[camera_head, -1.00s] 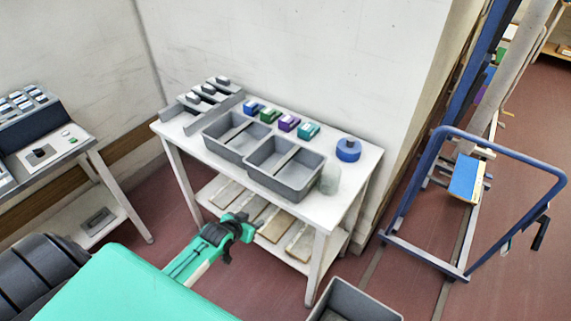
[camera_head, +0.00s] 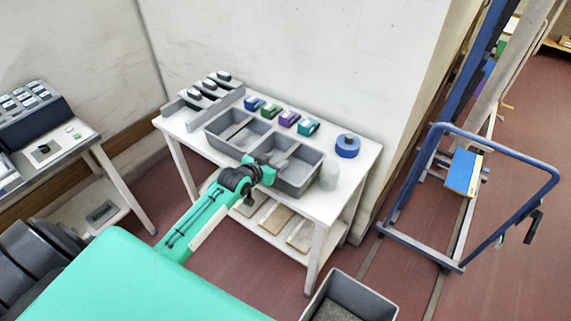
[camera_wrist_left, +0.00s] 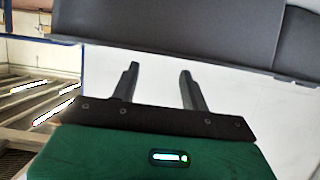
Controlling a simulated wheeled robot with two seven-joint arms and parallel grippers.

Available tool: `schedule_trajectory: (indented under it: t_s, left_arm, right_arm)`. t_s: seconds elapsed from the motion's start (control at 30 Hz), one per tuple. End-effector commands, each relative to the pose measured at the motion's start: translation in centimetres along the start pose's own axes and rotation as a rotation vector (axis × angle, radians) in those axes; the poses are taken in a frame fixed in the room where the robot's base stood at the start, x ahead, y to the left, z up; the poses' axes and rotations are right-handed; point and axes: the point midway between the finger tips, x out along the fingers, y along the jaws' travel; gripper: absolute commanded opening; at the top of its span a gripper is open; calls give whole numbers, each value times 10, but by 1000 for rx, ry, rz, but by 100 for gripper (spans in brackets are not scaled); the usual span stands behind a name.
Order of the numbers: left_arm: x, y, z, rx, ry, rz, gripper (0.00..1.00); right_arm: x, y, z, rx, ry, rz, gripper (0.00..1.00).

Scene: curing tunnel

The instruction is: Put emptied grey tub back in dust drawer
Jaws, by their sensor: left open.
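Two grey tubs stand side by side on the white table, the left one (camera_head: 214,143) and the right one (camera_head: 311,178), each with a bar across it. I cannot tell which is the task's tub, and I see no clear dust drawer. My left gripper (camera_head: 266,172) is at the front of the right tub and covers part of its front wall. In the left wrist view the gripper (camera_wrist_left: 158,76) is open and empty, its fingers pointing at a grey tub wall (camera_wrist_left: 170,30); contact cannot be told. My right gripper is not in view.
A grey bin (camera_head: 383,305) with grey material stands on the floor. The table (camera_head: 362,165) holds a grey rack (camera_head: 170,108), small coloured boxes, a blue roll (camera_head: 347,146) and a pale translucent jar (camera_head: 328,176). A blue frame (camera_head: 395,215) stands right.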

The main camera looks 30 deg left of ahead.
Motion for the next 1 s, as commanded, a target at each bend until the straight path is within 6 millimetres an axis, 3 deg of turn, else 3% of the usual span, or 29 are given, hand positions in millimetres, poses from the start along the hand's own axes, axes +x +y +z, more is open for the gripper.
schedule_trajectory:
  t_s: [0.27, 0.63, 0.97, 1.0]
  left_arm:
    - [14, -2, 0, 0, -1, -1, 45]
    - [52, -3, 4, 0, -1, -1, 45]
    - [57, -3, 5, 0, 0, -1, 45]
    - [57, -3, 5, 0, 0, -1, 40]
  right_arm:
    - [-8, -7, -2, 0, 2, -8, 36]
    - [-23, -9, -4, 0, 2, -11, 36]
    - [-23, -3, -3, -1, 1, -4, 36]
    - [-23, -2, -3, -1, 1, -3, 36]
